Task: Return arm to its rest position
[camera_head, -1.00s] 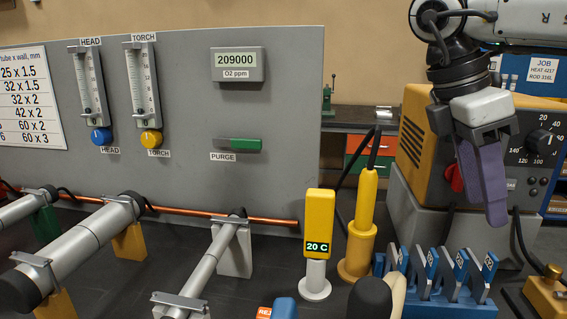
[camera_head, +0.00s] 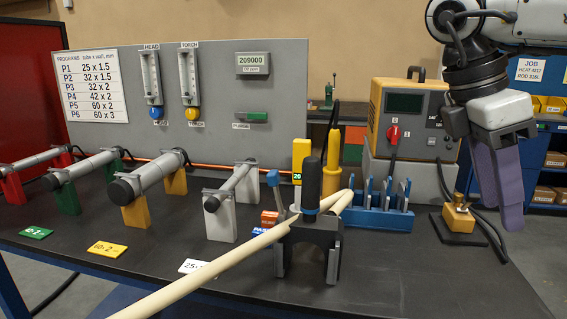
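My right arm comes in from the top right. Its gripper (camera_head: 507,190) hangs with its purple fingers pointing down, above the right end of the bench. The fingers look close together from this side, and whether a gap lies between them cannot be told. I see nothing held in it. The fingers appear in front of the dark bench edge and blue shelving, to the right of the orange welding unit (camera_head: 410,125). My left arm and gripper are not in view.
Behind are a blue rack (camera_head: 375,215), a yellow torch (camera_head: 333,160) and a brass block (camera_head: 459,214). Tubes (camera_head: 150,175) rest on stands at left. The bench front right is clear.

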